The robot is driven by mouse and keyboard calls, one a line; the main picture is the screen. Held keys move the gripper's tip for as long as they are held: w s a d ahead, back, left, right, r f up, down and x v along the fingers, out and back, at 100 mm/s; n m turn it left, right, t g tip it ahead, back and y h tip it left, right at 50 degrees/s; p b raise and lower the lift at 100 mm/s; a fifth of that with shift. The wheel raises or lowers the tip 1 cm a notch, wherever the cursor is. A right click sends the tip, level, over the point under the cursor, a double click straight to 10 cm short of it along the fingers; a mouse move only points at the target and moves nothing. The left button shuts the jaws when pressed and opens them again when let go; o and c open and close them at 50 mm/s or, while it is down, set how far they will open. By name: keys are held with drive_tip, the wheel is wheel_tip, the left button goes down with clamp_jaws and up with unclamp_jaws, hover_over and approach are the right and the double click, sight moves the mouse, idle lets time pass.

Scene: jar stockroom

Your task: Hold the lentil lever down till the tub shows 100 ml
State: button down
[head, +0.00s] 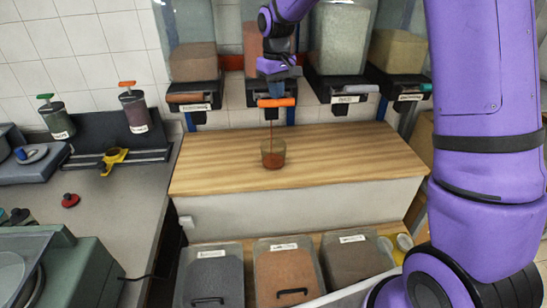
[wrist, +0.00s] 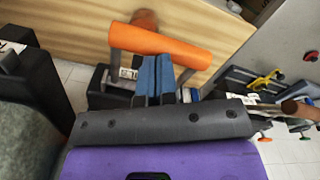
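The lentil dispenser's orange lever (head: 277,102) is on the back wall, above a wooden counter. My gripper (head: 273,78) is above it, its blue fingers shut together with nothing between them. In the wrist view the fingertips (wrist: 154,62) overlap the orange lever bar (wrist: 160,45) and seem to press on it. A thin reddish stream falls from the spout into a clear tub (head: 273,147) on the counter. Reddish-orange lentils (head: 273,161) fill the tub's lower part. The tub's marks are too small to read. My arm covers part of the lentil bin (head: 256,42).
Other dispensers flank it, with a brown lever (head: 186,97) at left and a grey lever (head: 356,89) at right. The wooden counter (head: 215,165) around the tub is clear. Several lidded bins (head: 287,274) stand in front. A grey side bench (head: 110,200) is at left.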

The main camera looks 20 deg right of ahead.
idle(0.5)
wheel_tip(320, 180, up, 8)
drive_tip(key=shift+f, duration=0.15)
idle(0.4)
idle(0.9)
drive_tip(key=s+d+r+m+t, duration=0.15)
drive_tip(key=s+r, duration=0.35)
drive_tip(key=s, duration=0.5)
drive_tip(key=s+d+r+m+t, duration=0.1)
drive_tip(key=s+d+r, duration=0.25)
drive_tip(key=s, duration=0.55)
drive_tip(key=s+d+f+t, duration=0.1)
drive_tip(key=s, duration=0.8)
drive_tip(key=s+d+f+m+t, duration=0.1)
drive_tip(key=s+t, duration=0.1)
drive_tip(key=s, duration=0.7)
drive_tip(key=shift+f, duration=0.3)
